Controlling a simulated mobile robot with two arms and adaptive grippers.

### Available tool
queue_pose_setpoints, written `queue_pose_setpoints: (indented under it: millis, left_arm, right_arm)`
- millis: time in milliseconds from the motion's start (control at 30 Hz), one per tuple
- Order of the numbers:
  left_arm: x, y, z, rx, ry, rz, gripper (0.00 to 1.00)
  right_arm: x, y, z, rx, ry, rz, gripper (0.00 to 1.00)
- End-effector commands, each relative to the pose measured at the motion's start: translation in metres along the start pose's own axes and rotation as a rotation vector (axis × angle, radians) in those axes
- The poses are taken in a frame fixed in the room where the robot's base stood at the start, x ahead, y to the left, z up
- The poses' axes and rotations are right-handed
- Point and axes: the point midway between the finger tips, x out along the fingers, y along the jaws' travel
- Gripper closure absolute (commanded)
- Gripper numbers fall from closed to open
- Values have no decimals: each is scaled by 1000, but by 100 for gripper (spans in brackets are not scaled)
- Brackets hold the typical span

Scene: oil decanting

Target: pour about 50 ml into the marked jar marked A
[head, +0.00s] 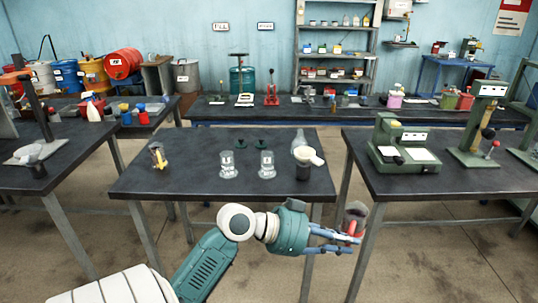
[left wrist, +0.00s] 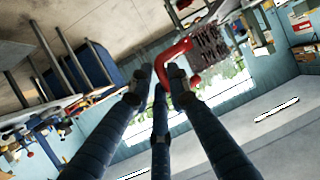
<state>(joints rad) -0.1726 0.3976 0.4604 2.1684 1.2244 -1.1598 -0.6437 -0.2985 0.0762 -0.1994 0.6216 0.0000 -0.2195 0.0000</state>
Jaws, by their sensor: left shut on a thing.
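Two clear glass jars stand upright side by side on the middle table, the left jar (head: 228,164) and the right jar (head: 267,165). Both carry pale markings too small to read, so I cannot tell which is A. My left gripper (head: 350,238) is in front of the table, to the right of the jars, shut on the red handle of a jug (head: 356,213). The jug also shows in the left wrist view (left wrist: 208,46), with dark lettering on its side; its contents are not clear. My right gripper is not in view.
A clear bottle (head: 299,138) and a dark cup with a pale funnel-like top (head: 309,156) stand right of the jars. Two small dark green objects (head: 252,144) lie behind them. A yellow item (head: 158,156) stands at left. The table's front is clear.

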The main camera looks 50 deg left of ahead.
Motion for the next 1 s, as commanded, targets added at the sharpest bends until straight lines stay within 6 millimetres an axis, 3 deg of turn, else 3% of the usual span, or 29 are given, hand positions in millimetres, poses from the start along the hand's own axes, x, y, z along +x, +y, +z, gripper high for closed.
queue_pose_setpoints:
  millis: [300,700,1000]
  left_arm:
    - [16,-105,19,-125,4,-304,100]
    - [17,-233,50,-297,8,-711,100]
    - [12,-309,62,-407,10,-977,100]
  right_arm:
    - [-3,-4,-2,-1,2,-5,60]
    - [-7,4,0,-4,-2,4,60]
    - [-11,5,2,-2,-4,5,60]
